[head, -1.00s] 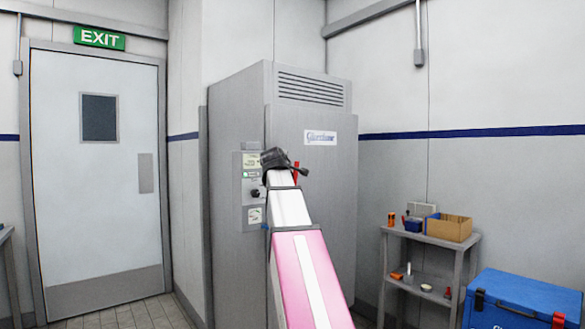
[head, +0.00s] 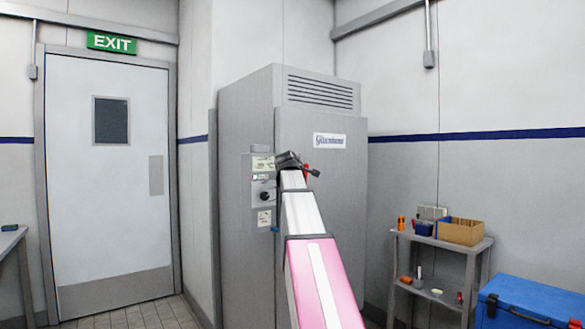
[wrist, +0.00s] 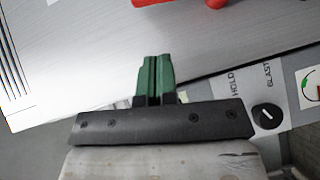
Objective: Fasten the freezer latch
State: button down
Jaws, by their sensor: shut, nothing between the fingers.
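The freezer is a tall grey cabinet (head: 330,215) with a vent at the top and a name plate. A red part (head: 306,168), probably the latch handle, shows beside the end of my arm in the head view, mostly hidden. In the wrist view a red part (wrist: 203,3) is cut off by the top edge. My gripper (wrist: 154,60) has green fingers pressed together, with nothing between them. They lie in front of the pale freezer surface, below and left of the red part, apart from it in the picture. The rest of the latch is not clear.
A control panel with a black knob (wrist: 267,117) marked HOLD and BLAST is close right of my gripper in the wrist view. A small shelf (head: 440,241) with a box and a blue cooler (head: 525,303) stand right. An exit door (head: 108,180) is left.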

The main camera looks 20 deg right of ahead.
aim_at(305, 167)
jog(key=w+d+f, duration=0.1)
jog(key=w+d, duration=0.2)
jog(key=d, duration=0.2)
jog(key=shift+w, duration=0.3)
jog(key=shift+d, duration=0.15)
jog(key=shift+w+d+r+m+g+y, duration=0.1)
jog(key=shift+w+d+m+g+y, duration=0.15)
jog(key=shift+d, duration=0.2)
jog(key=shift+w+d+r+m+g+y, duration=0.1)
jog(key=shift+d+m+g+y, duration=0.25)
jog(key=shift+d, duration=0.05)
jog(key=shift+w+d+f+m+g+y, duration=0.35)
jog(key=shift+d+f+m+g+y, duration=0.55)
jog(key=shift+d+y, duration=0.45)
jog(key=shift+w+d+f+m+g+y, duration=0.4)
jog(key=shift+d+f+m+g+y, duration=0.25)
jog(key=shift+d+f+m+y, duration=0.5)
jog(key=shift+w+d+f+m+g+y, duration=0.35)
jog(key=shift+d+f+m+g+y, duration=0.5)
jog(key=shift+d+y, duration=0.7)
jog(key=shift+a, duration=0.1)
